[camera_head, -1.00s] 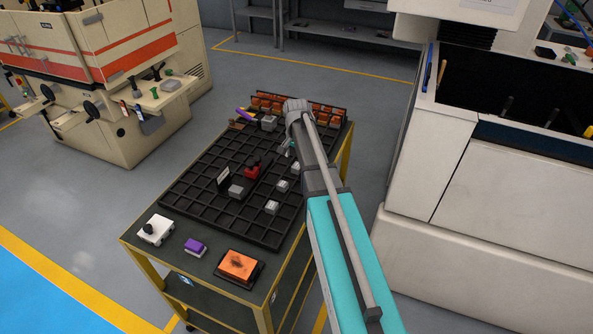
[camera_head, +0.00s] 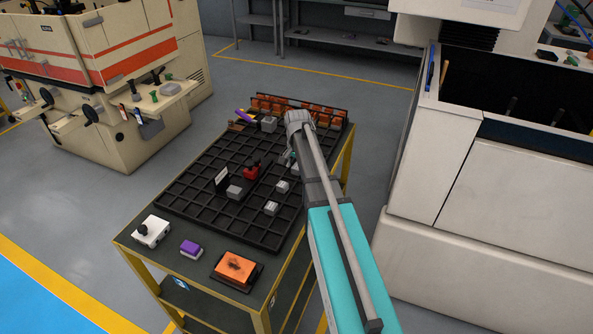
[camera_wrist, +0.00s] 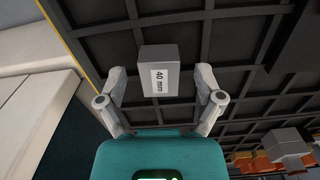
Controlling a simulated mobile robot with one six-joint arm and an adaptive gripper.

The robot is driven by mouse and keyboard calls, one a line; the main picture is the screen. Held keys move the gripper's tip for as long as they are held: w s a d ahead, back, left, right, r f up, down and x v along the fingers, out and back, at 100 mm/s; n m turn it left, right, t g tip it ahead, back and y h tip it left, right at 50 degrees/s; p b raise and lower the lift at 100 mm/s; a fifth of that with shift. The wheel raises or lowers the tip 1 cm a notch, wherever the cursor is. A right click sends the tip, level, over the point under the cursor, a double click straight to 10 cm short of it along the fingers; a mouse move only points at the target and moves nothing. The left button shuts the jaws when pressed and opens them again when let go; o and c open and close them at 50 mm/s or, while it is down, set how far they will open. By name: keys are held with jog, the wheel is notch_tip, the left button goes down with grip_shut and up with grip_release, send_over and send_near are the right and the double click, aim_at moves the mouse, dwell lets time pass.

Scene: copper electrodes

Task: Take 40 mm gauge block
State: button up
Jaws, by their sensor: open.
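In the wrist view a grey block labelled "40 mm" (camera_wrist: 159,72) stands in the black grid tray (camera_wrist: 215,25). My gripper (camera_wrist: 160,85) is open, with one finger to the left of the block and one to the right. There is a gap between the block and each finger. In the head view my gripper (camera_head: 291,158) is over the right side of the tray, mostly hidden behind my arm. The 40 mm block cannot be made out clearly there.
Other grey blocks (camera_head: 270,208) and a red item (camera_head: 251,172) sit in the tray. Orange pieces (camera_head: 325,115) line the cart's far end. A white box (camera_head: 151,231), a purple block (camera_head: 190,248) and an orange block (camera_head: 236,268) lie at the near end. A large machine (camera_head: 480,200) stands right.

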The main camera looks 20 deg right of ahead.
grip_shut()
dwell(0.5)
jog(key=shift+r, duration=0.15)
notch_tip(320, 180, up, 3)
jog(key=p, duration=0.3)
jog(key=s+d+r+p, duration=0.2)
jog(key=s+r+p, duration=0.3)
jog(key=s, duration=0.1)
jog(key=s+d+r+p, duration=0.2)
jog(key=s+r+p, duration=0.2)
jog(key=s, duration=0.3)
jog(key=shift+d+r+p, duration=0.35)
jog(key=shift+p, duration=0.15)
jog(key=shift+s, duration=0.1)
